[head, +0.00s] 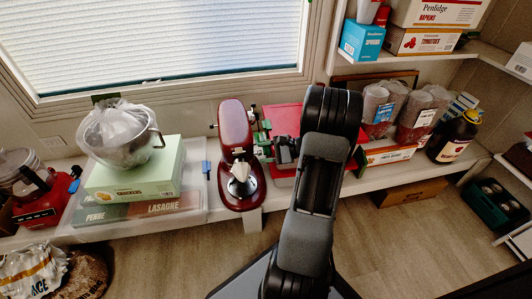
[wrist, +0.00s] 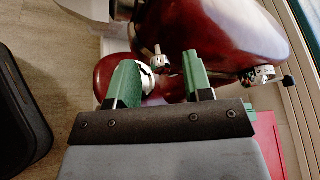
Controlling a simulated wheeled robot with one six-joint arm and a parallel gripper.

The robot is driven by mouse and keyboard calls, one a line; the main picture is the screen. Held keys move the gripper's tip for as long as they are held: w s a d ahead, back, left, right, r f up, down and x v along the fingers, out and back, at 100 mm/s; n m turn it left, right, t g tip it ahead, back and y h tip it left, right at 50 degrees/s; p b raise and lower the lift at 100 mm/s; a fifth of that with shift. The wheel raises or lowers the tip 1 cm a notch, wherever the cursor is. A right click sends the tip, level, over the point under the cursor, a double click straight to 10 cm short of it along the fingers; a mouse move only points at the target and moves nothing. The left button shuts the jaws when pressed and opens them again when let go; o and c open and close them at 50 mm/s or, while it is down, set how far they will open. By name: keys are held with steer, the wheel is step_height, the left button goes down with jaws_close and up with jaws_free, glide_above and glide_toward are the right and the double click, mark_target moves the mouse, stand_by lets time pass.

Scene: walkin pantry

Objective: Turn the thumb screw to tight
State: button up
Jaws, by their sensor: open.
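A dark red stand machine (head: 236,150) stands on the counter, its metal attachment at the front. In the wrist view its glossy red body (wrist: 235,35) fills the top. A small metal screw with a pale stem (wrist: 158,60), which looks like the thumb screw, sticks out from the machine. My gripper (wrist: 161,82) is open, its green fingers on either side of the screw in the picture; I cannot tell if they touch it. In the head view my gripper (head: 264,147) is just right of the machine, and the screw is hidden or too small to tell.
A dark-ended lever or knob (wrist: 284,81) sticks out at the machine's right in the wrist view. A red board (head: 287,117) lies behind my gripper. Left are a green box (head: 135,180) and a steel bowl (head: 122,140); right, bagged jars (head: 418,115) and a dark bottle (head: 455,138).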

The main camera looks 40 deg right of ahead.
steer(key=shift+c, duration=0.4)
steer(key=c, duration=0.8)
steer(key=shift+d, duration=0.15)
jaws_close()
steer(key=shift+r+p, duration=0.1)
steer(key=shift+p, duration=0.2)
steer(key=shift+w+m+g+y+p, duration=0.15)
steer(key=shift+m+g+y+p, duration=0.35)
steer(key=shift+m+g+p, duration=2.2)
steer(key=shift+w+m+g+y+p, duration=0.1)
steer(key=shift+m+g+y+p, duration=0.75)
steer(key=shift+p, duration=3.75)
steer(key=shift+m+t+h, duration=0.25)
steer(key=shift+m+t, duration=0.2)
